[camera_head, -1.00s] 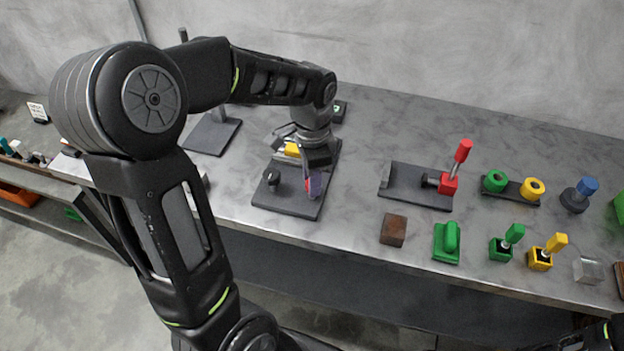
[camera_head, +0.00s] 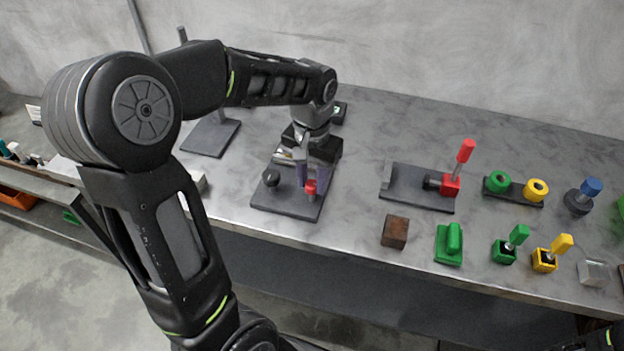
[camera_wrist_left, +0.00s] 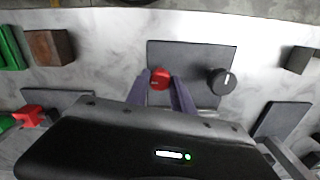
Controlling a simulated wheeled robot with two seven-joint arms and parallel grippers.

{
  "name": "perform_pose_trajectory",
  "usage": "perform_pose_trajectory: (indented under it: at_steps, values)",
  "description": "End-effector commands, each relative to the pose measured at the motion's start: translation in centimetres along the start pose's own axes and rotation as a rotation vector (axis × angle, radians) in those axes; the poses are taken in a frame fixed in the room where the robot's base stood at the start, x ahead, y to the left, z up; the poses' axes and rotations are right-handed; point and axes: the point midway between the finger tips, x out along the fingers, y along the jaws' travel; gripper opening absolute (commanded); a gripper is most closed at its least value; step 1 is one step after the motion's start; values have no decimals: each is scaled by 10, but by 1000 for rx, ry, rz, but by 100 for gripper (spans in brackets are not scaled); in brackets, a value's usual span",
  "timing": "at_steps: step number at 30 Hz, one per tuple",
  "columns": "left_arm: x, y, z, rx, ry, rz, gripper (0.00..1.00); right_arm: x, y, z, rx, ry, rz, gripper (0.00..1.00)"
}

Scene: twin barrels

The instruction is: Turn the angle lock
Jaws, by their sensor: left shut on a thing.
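A dark plate (camera_head: 285,203) on the bench carries a red knob (camera_head: 310,188) and a black round knob (camera_head: 271,178). I cannot tell from the frames which of them is the angle lock. My left gripper (camera_head: 306,180) is over the plate, with its purple fingers pointing down at the red knob. In the left wrist view the fingers (camera_wrist_left: 160,88) sit on either side of the red knob (camera_wrist_left: 160,78) and are shut on it. The black knob (camera_wrist_left: 221,81), with a white mark, stands beside them, untouched.
To the right are a dark base with a red lever (camera_head: 460,165), a brown block (camera_head: 395,231), a green block (camera_head: 449,244), and green (camera_head: 514,240) and yellow (camera_head: 554,251) levers. Bare bench lies between the plate and the brown block.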

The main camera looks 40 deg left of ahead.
Motion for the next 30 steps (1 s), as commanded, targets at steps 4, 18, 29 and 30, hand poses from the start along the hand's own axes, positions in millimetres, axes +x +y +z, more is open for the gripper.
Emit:
perform_pose_trajectory:
  at_steps: [4,18,29,30]
  values:
    - [-1,0,-1,-34,3,0,0,0,0,0,0,0,0,36]
    - [-1,0,-1,-45,3,0,31,0,0,0,0,1,0,36]
    - [0,0,0,-44,1,0,51,1,0,0,0,1,0,36]
    - [0,0,0,-44,1,0,51,1,0,0,0,1,0,36]
